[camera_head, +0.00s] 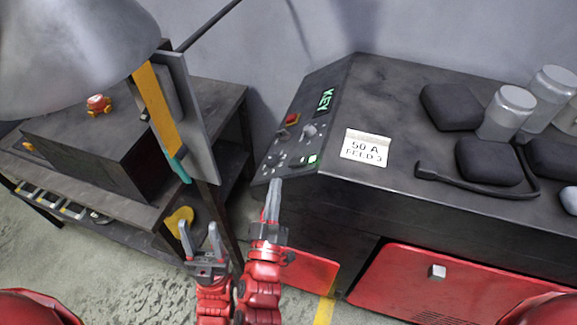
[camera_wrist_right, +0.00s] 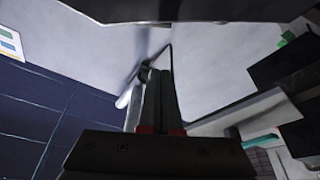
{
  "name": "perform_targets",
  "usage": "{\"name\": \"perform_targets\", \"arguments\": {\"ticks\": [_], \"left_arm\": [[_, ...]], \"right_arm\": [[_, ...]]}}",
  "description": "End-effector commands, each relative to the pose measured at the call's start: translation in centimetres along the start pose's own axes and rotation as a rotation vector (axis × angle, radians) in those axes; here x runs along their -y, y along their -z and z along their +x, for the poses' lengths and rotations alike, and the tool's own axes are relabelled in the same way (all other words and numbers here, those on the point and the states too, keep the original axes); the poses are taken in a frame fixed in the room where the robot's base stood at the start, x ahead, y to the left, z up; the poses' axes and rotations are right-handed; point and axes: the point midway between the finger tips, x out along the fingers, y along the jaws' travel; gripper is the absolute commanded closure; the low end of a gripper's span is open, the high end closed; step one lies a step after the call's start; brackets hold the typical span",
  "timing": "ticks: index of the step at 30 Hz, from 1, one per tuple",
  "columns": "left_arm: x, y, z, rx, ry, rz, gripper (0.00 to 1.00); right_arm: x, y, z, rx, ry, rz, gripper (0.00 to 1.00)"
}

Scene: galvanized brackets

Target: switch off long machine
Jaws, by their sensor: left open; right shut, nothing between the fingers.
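The long dark machine (camera_head: 400,95) stands on the right in the head view. Its sloped control panel (camera_head: 285,142) faces me, with a green lit "KEY" display (camera_head: 326,100), a red button (camera_head: 292,119), a grey knob (camera_head: 309,130), several small switches and a green lit switch (camera_head: 312,159). My right gripper (camera_head: 275,184) is shut and empty, its tips by the panel's lower edge; I cannot tell if they touch. Its fingers also show in the right wrist view (camera_wrist_right: 156,95). My left gripper (camera_head: 199,228) is open and empty, lower and to the left.
A label "50 A FEED 3" (camera_head: 366,147), black pads (camera_head: 451,107) and grey jars (camera_head: 507,113) are on the machine top. Its front has a red panel (camera_head: 450,285). A dark workbench (camera_head: 215,100) stands left, and a grey lamp shade (camera_head: 75,50) hangs upper left.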

Motion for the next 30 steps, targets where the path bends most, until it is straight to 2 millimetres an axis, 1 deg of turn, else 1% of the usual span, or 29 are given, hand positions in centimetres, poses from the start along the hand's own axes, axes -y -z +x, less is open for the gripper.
{"name": "perform_targets", "arguments": {"ticks": [3, 9, 12, 13, 15, 21, 24, 30], "left_arm": [[0.0, 0.0, 0.0, 0.0, 0.0, 0.0, 0.5], [0.0, 0.0, 0.1, 0.0, 0.0, 0.0, 0.5], [0.0, 0.1, 0.3, 0.0, 0.0, 0.0, 0.5], [0.0, 0.1, 0.3, 0.0, 0.0, 0.0, 0.5], [0.0, 0.0, 0.1, 0.0, 0.0, 0.0, 0.5], [0.0, 0.1, 0.8, 0.0, 0.0, 0.0, 0.5], [0.0, 0.1, 0.9, 0.0, 0.0, 0.0, 0.5], [0.0, 0.1, 0.9, 0.0, 0.0, 0.0, 0.5]], "right_arm": [[-0.3, 0.0, 2.3, -0.001, -0.009, 0.0, 1.0], [-0.2, 0.0, 6.7, -0.001, -0.006, -0.001, 1.0], [-0.3, 0.1, 8.8, -0.001, -0.008, -0.001, 1.0], [-0.3, -0.2, 9.0, 0.0, -0.007, -0.002, 1.0], [-0.1, -1.7, 8.2, 0.005, -0.003, -0.003, 1.0], [-0.1, -3.3, 7.5, 0.0, 0.0, -0.001, 1.0], [-0.1, -3.7, 7.4, -0.001, -0.001, 0.0, 1.0], [-0.1, -3.8, 7.3, -0.001, -0.002, 0.001, 1.0]]}}
